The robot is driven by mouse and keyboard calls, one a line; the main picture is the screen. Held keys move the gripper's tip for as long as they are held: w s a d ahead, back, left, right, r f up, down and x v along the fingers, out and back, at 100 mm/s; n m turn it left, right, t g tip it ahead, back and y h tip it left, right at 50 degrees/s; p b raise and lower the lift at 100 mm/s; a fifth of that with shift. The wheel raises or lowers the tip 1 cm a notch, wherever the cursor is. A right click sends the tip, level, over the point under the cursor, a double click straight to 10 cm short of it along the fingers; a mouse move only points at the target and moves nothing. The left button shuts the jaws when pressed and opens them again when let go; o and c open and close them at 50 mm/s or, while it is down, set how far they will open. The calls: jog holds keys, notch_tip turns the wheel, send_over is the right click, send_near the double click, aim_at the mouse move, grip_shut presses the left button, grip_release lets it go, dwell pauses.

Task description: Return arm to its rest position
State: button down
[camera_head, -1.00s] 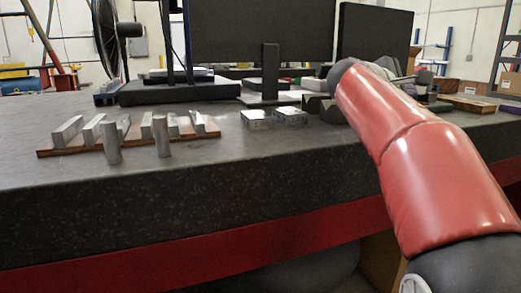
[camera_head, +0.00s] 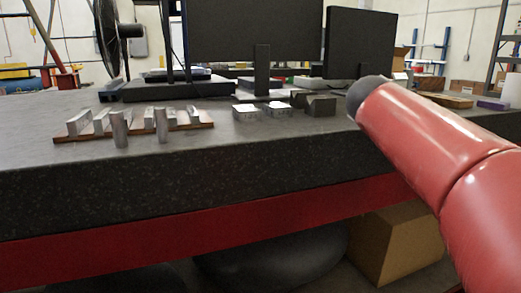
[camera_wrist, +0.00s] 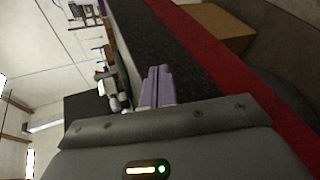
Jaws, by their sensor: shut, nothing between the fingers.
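My gripper shows in the wrist view (camera_wrist: 158,86), its two fingers pressed together with nothing between them. It is beside the dark stone table, whose front edge (camera_wrist: 160,40) and red rail run past it; I cannot tell the exact gap. In the head view my red arm enters from the lower right and hides the gripper. The table's dark front face (camera_head: 200,178) crosses the head view. Metal bars stand on a brown base (camera_head: 90,136) on the left of the table, with two upright cylinders (camera_head: 120,130) in front of it.
Two small metal blocks (camera_head: 246,113) and a dark notched block (camera_head: 320,106) lie mid-table. Monitors (camera_head: 360,45) stand behind them. A red rail (camera_head: 200,222) runs below the tabletop. A cardboard box (camera_head: 395,245) is under the table. The table's front strip is bare.

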jog(key=s+a+f+m+g+y, duration=0.1)
jog(key=s+a+f+m+y, duration=0.4)
jog(key=s+f, duration=0.7)
jog(key=s+a+f+m+g+y, duration=0.1)
jog(key=s+a+f+m+y, duration=0.4)
jog(key=s+a+f, duration=0.5)
notch_tip(320, 180, down, 5)
jog(key=shift+s+a+r+g, duration=0.1)
jog(key=shift+s+a+g, duration=0.2)
jog(key=shift+s, duration=0.95)
